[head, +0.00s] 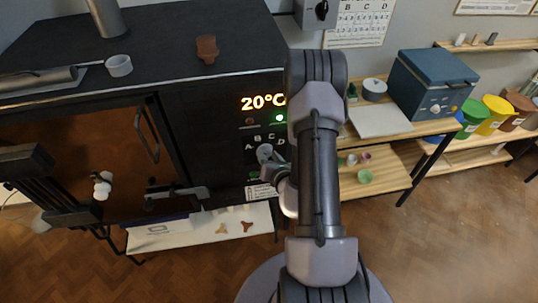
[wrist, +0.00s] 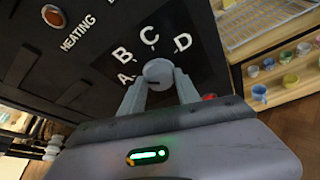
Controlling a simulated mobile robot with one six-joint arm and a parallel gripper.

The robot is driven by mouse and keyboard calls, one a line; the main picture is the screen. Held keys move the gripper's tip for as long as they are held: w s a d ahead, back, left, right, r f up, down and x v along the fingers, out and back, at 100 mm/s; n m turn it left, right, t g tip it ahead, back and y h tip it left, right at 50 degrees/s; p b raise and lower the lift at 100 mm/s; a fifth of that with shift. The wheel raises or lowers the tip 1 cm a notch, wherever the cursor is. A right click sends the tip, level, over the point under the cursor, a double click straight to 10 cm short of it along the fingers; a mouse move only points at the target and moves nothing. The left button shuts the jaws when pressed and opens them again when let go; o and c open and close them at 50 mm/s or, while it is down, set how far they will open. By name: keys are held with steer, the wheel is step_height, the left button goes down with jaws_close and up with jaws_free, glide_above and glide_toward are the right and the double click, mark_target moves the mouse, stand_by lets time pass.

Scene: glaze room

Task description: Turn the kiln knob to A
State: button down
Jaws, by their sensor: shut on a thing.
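The kiln knob (wrist: 158,72) is a round pale grey knob on the kiln's black panel, with the white letters A, B, C and D arced around it. My gripper (wrist: 160,84) is shut on the knob, with one finger on each side. In the head view the knob (head: 264,151) shows just left of my arm, below the 20°C display. My gripper (head: 273,160) is partly hidden there by my wrist. I cannot tell which letter the knob points to.
The kiln (head: 190,70) carries a brown cup (head: 207,48) and a grey cup (head: 119,66) on top. A green lamp (head: 280,118) is lit beneath the display. Shelves with a blue box (head: 430,85) and colored buckets stand to the right. Floor is open at front right.

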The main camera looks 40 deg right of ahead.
steer(key=shift+w+a+n+g+h, duration=0.15)
steer(key=shift+n+g+h, duration=0.55)
steer(key=shift+n, duration=0.7)
steer(key=c, duration=0.9)
jaws_free()
